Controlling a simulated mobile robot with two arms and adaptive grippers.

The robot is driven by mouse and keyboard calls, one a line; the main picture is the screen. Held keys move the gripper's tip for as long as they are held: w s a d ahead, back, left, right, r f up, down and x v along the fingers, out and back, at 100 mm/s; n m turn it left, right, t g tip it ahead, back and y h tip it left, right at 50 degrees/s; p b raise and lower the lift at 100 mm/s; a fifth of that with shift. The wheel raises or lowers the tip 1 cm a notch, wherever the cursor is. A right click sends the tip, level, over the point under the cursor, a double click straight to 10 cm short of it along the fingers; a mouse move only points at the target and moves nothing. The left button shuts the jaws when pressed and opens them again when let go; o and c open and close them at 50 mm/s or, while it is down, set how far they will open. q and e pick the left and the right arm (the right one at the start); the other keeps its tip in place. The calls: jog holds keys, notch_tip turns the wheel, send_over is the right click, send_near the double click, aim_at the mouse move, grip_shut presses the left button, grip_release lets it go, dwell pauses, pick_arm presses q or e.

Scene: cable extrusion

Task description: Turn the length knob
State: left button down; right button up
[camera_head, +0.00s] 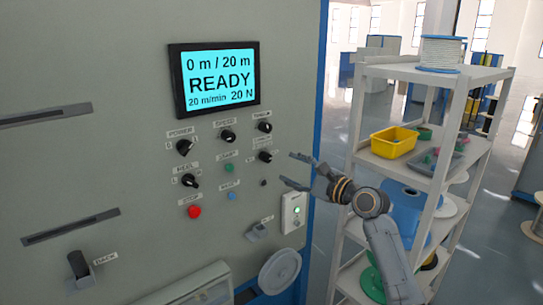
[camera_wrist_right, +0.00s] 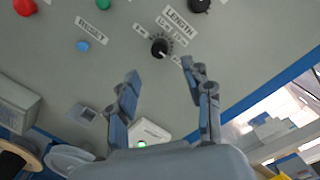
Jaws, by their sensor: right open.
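The length knob (camera_head: 265,156) is a small black dial on the grey control panel, right of the green button. In the right wrist view the knob (camera_wrist_right: 160,47) sits under the LENGTH label, with a scale around it and its white mark toward the lower right. My right gripper (camera_head: 289,168) is open and empty, to the right of the knob and apart from it. In the right wrist view its two fingers (camera_wrist_right: 160,75) are spread, with the knob beyond the gap between them. The screen (camera_head: 215,78) reads "0 m / 20 m READY", 20 m/min, 20 N. My left gripper is not in view.
Other black knobs (camera_head: 228,136), a green button (camera_head: 229,168), a blue reset button (camera_head: 231,196) and a red button (camera_head: 194,212) are close by. A white box with a green light (camera_head: 294,212) is below the gripper.

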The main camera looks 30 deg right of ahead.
aim_at(269, 159)
jog(key=w, duration=0.2)
jog(key=w+a+p, duration=0.1)
jog(key=w, duration=0.2)
jog(key=w+p, duration=0.1)
jog(key=w, duration=0.2)
jog(key=shift+w+a, duration=0.25)
jog(key=shift+a, duration=0.1)
grip_shut()
